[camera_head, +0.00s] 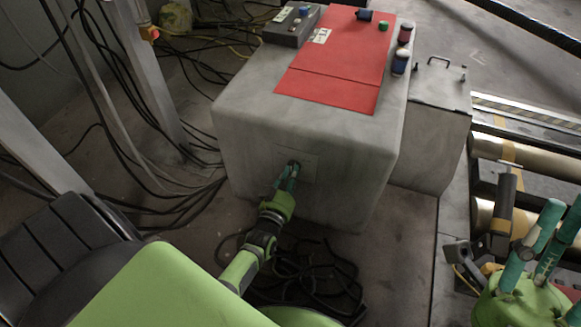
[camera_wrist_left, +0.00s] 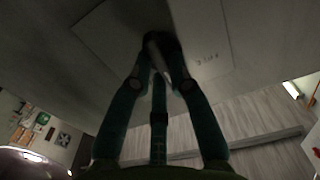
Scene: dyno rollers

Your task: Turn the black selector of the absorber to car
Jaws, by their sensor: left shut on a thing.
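The absorber is a large grey box (camera_head: 250,115) with a red top panel. On its front face is a paler square plate (camera_head: 310,178) with the black selector (camera_head: 294,162). My left gripper (camera_head: 289,174) is at this plate, its teal fingers shut on the selector. In the left wrist view the fingers close around the dark selector (camera_wrist_left: 160,42) on its plate (camera_wrist_left: 205,35); the fingers hide part of it. A small label (camera_wrist_left: 208,60) on the plate is too dim to read, and the selector's pointing direction is unclear. My right gripper (camera_head: 545,235) is at the lower right, fingers apart.
Small cans (camera_head: 400,60) and a dark control box (camera_head: 292,25) stand on top of the absorber. A smaller grey box (camera_head: 430,130) adjoins its right side. Black cables (camera_head: 310,285) lie on the floor below the plate. Rollers (camera_head: 530,160) lie at the right.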

